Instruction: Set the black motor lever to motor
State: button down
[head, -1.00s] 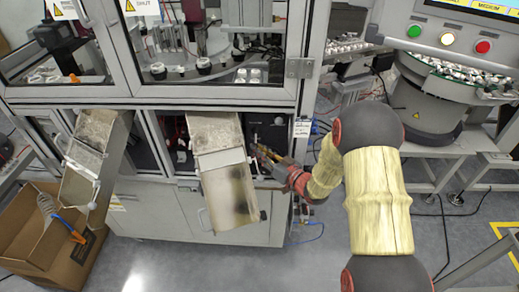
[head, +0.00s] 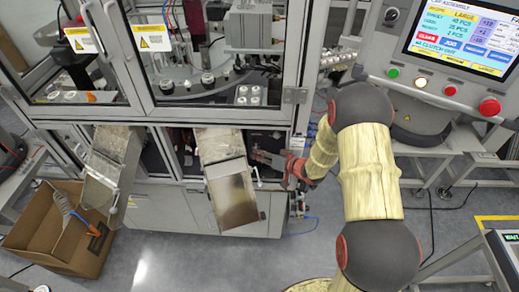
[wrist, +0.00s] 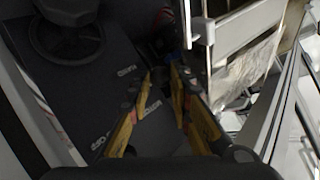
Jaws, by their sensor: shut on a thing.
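My gripper (head: 262,158) reaches into the dark opening low in the machine's front, just right of the middle chute. In the wrist view, its yellow-and-black fingers (wrist: 163,76) are close together, shut on a dark, narrow part that I take to be the black motor lever (wrist: 162,84). The lever is mostly hidden between the fingers and hard to tell from the dark background. A black panel (wrist: 95,105) with small white labels lies behind and left of the fingers.
A black round knob (wrist: 65,38) is at the wrist view's upper left. A metal chute (head: 226,172) hangs close left of my gripper. Another chute (head: 112,165) and a cardboard box (head: 35,235) are farther left. A screen panel (head: 460,40) stands at the right.

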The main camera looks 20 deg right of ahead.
jog(key=shift+r+g+p, duration=0.25)
jog(key=shift+g+p, duration=0.05)
jog(key=shift+p, duration=0.35)
jog(key=c, duration=1.6)
grip_release()
jog(key=shift+d, duration=0.1)
jog(key=v, duration=1.2)
jog(key=shift+c, duration=0.2)
